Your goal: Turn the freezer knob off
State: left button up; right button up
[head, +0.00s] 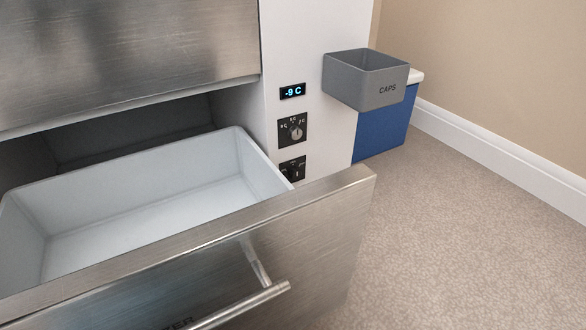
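The freezer's white side panel (315,60) carries a small display (292,91) reading -9 C. Below it is a round grey knob (297,129) on a black plate with temperature marks. A second black plate with a knob (294,169) sits lower; its labels are too small to read and its lower part is hidden by the drawer front. The steel drawer front (315,240) stands pulled out, with a bar handle (240,306). The white drawer bin (120,215) looks empty. Neither gripper is in view.
A grey box marked CAPS (386,92) is at the panel's right. Behind and below it stands a blue box with a pale lid (385,128). The open drawer juts out in front of the lower panel. The floor (460,230) at right is clear.

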aim_at(295, 173)
jog(key=l+u, duration=0.15)
jog(key=u, duration=0.8)
jog(key=l+u, duration=0.3)
jog(key=k+l+u, duration=0.25)
jog(key=l, duration=0.2)
jog(key=l+u, duration=0.3)
jog(key=l, duration=0.45)
jog(key=i+l, duration=0.15)
jog(key=l, duration=0.35)
jog(key=u, duration=0.05)
